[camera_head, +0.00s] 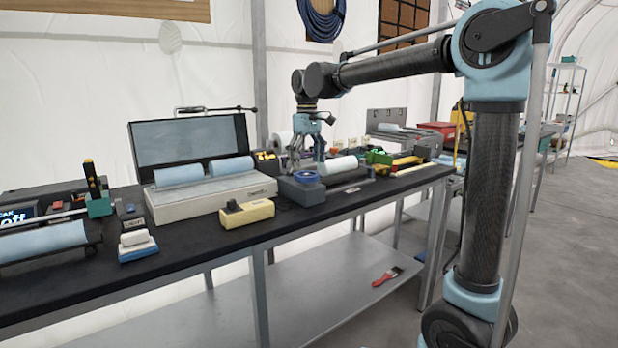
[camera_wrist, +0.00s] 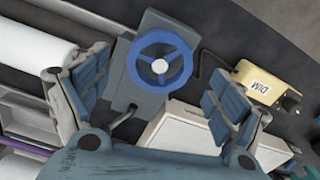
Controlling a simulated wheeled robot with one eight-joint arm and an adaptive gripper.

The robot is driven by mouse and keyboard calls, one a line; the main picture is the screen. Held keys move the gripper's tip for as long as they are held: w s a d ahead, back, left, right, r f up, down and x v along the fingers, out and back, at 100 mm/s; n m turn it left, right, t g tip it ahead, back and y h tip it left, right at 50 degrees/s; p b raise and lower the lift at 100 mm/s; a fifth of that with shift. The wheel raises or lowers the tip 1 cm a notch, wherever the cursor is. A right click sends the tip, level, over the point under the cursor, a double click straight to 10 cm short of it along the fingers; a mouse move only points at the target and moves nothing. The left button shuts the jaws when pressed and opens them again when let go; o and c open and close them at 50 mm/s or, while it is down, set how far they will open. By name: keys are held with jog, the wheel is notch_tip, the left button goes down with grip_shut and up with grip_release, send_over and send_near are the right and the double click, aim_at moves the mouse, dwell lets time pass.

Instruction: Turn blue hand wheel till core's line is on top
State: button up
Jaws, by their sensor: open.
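The blue hand wheel (camera_wrist: 138,71) sits on a grey block (camera_wrist: 147,30) and shows between my open fingers in the wrist view. It has a blue rim with spokes and a pale round hub (camera_wrist: 159,66). In the head view the wheel (camera_head: 306,175) is on the bench, below my gripper (camera_head: 306,158). My gripper (camera_wrist: 150,98) is open and empty, apart from the wheel. A white core (camera_head: 338,165) lies just right of the wheel; a white cylinder (camera_wrist: 38,38) also shows at the left of the wrist view. I cannot make out a line on it.
A yellow box labelled DIM (camera_wrist: 262,82) stands near the wheel, with a cable; it also shows in the head view (camera_head: 246,212). An open case with pale rolls (camera_head: 205,192) stands to the left.

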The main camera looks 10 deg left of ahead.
aim_at(308, 174)
jog(key=shift+f, duration=2.4)
jog(key=shift+d, duration=0.1)
jog(key=c, duration=1.1)
